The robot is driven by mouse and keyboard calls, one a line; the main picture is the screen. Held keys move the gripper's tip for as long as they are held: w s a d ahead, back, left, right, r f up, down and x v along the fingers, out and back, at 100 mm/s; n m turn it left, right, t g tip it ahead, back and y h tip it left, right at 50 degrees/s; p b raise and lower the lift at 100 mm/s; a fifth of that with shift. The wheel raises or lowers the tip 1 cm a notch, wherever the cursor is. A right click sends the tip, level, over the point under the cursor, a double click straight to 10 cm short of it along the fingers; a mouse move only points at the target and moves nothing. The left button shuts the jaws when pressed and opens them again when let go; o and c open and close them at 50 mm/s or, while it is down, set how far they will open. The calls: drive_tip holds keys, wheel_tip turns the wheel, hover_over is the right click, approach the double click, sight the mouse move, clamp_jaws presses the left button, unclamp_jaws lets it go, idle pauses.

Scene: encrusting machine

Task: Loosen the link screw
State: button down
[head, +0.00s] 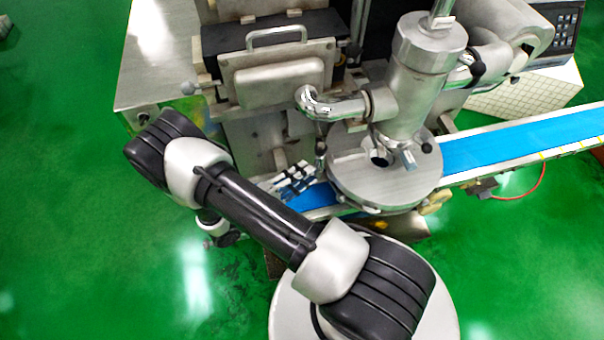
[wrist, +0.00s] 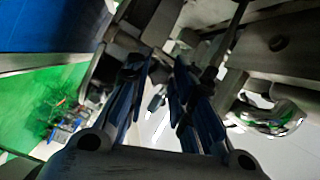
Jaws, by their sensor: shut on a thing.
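My gripper (head: 296,178) is low in front of the machine in the head view, left of the round steel plate and just above the blue belt. In the wrist view my gripper's blue-padded fingers (wrist: 166,72) point up and away into the underside of the machine. Their tips are close together around a small dark part, which I take to be the link screw. The tips and shadow hide most of it, so its shape and turn cannot be told. In the head view the link screw is not clearly visible.
The round steel plate (head: 385,183) and the upright steel cylinder (head: 415,90) stand right of my gripper. A bent chrome pipe (head: 325,103) hangs above it. The blue conveyor belt (head: 520,140) runs to the right. Green floor (head: 90,250) is clear at left.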

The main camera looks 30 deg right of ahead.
drive_tip(key=n, duration=1)
drive_tip(key=shift+n+p, duration=0.3)
drive_tip(key=shift+n, duration=0.1)
idle(0.3)
drive_tip(key=c, duration=1.4)
unclamp_jaws()
drive_tip(key=shift+a, duration=0.1)
drive_tip(key=s+a, duration=0.1)
drive_tip(key=a, duration=1)
drive_tip(key=shift+s+a, duration=0.3)
drive_tip(key=shift+a, duration=0.05)
